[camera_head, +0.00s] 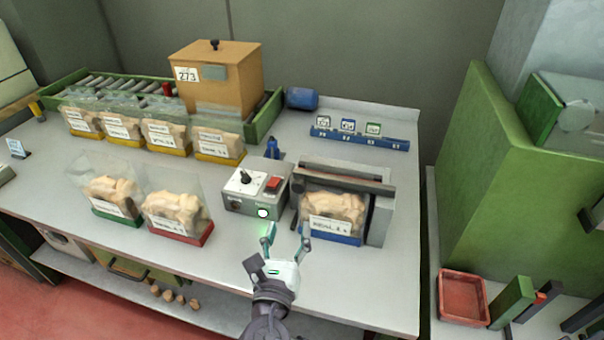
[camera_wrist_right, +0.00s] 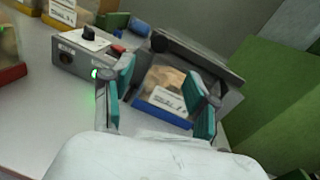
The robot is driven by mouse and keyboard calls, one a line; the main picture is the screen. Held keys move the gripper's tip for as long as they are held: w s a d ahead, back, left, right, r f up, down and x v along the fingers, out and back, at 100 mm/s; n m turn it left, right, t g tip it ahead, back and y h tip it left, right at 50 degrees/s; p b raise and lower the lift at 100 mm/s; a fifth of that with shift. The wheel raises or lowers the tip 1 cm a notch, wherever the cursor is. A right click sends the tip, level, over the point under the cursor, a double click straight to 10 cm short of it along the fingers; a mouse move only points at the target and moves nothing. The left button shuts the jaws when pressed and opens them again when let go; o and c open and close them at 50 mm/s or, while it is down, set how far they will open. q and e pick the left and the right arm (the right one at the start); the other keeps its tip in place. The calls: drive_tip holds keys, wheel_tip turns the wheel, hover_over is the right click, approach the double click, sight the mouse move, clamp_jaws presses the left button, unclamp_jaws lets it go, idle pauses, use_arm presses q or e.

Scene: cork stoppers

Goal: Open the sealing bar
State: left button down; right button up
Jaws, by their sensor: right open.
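The heat sealer stands on the grey table. Its sealing bar (camera_head: 345,178) is a dark bar lying across the top of a clear bag of corks (camera_head: 333,214) in a blue tray; the bar also shows in the right wrist view (camera_wrist_right: 196,58). The control box (camera_head: 258,187), with a black knob, a red switch and a lit green lamp, is to its left. My right gripper (camera_head: 287,230) is open and empty, in front of the sealer, between the control box and the bagged corks. In the wrist view its teal fingers stand apart before the bag. My left gripper is out of view.
Two bags in a green tray (camera_head: 115,215) and a red tray (camera_head: 180,233) stand left. Several bags in yellow trays (camera_head: 165,148) stand behind, before a wooden box (camera_head: 218,75). A blue label rack (camera_head: 360,138) is behind the sealer. A green cabinet (camera_head: 500,170) rises at right.

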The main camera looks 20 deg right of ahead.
sight(298, 189)
drive_tip(key=x, duration=0.8)
drive_tip(key=shift+w+d+r+p, duration=0.15)
drive_tip(key=shift+w+p, duration=0.2)
drive_tip(key=shift+p, duration=0.05)
drive_tip(key=x, duration=0.3)
drive_tip(key=shift+w+d, duration=0.1)
drive_tip(key=shift+w, duration=0.1)
drive_tip(key=shift+w+d, duration=0.2)
drive_tip(key=shift+w, duration=0.2)
drive_tip(key=c, duration=0.5)
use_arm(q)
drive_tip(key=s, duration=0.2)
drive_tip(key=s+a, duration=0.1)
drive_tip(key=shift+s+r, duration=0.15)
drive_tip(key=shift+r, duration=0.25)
use_arm(e)
clamp_jaws()
